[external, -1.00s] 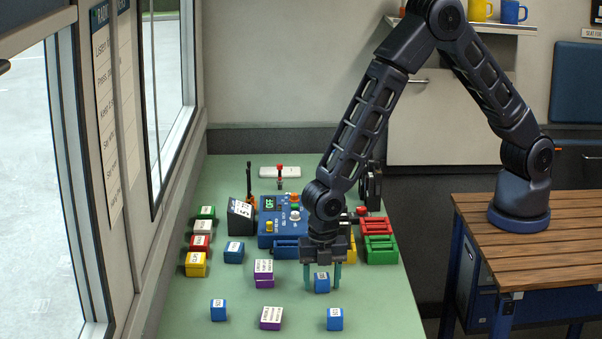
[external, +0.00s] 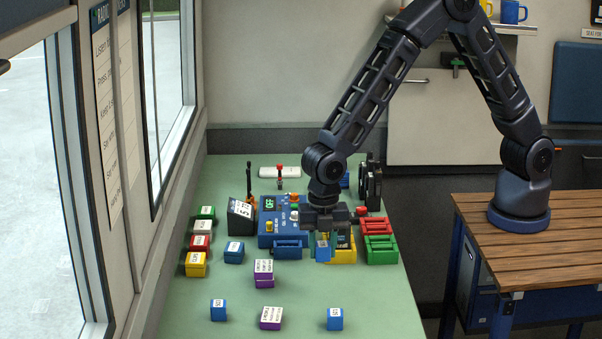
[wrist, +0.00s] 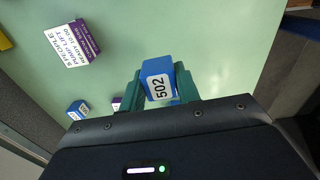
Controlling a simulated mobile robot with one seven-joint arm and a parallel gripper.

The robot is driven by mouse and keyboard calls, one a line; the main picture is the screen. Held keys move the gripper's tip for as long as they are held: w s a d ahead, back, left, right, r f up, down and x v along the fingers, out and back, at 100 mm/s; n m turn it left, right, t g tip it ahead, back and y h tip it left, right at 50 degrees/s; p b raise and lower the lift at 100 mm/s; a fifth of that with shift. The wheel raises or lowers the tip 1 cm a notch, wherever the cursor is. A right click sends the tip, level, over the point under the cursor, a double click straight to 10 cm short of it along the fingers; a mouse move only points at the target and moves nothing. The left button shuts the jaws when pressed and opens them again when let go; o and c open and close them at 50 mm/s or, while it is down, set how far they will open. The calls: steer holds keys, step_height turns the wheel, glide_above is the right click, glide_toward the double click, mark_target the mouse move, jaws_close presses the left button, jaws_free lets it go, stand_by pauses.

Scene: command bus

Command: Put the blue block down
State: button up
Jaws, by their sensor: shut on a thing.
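My gripper (external: 323,252) is shut on a blue block (external: 322,242), held between its two green fingers. The block also shows in the wrist view (wrist: 158,82), with a white label reading 502 facing the camera. In the external view the block appears just in front of the yellow tray (external: 345,257) and beside the blue tray (external: 290,251); how high it is above the table is hard to tell. My gripper (wrist: 158,88) covers part of the block's sides in the wrist view.
Other blue blocks (external: 218,311) and (external: 335,320) and purple blocks (external: 264,267) and (external: 271,319) stand on the green table (external: 200,300). Red (external: 370,228) and green (external: 380,256) trays are to the right. A blue console (external: 270,220) stands behind.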

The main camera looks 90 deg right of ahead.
step_height(320, 180, up, 11)
step_height(320, 180, up, 3)
glide_above(234, 246)
steer(key=shift+m, duration=0.4)
step_height(234, 246, down, 19)
steer(key=shift+f, duration=0.15)
steer(key=o, duration=1)
steer(key=shift+c, duration=0.2)
steer(key=shift+a, duration=0.1)
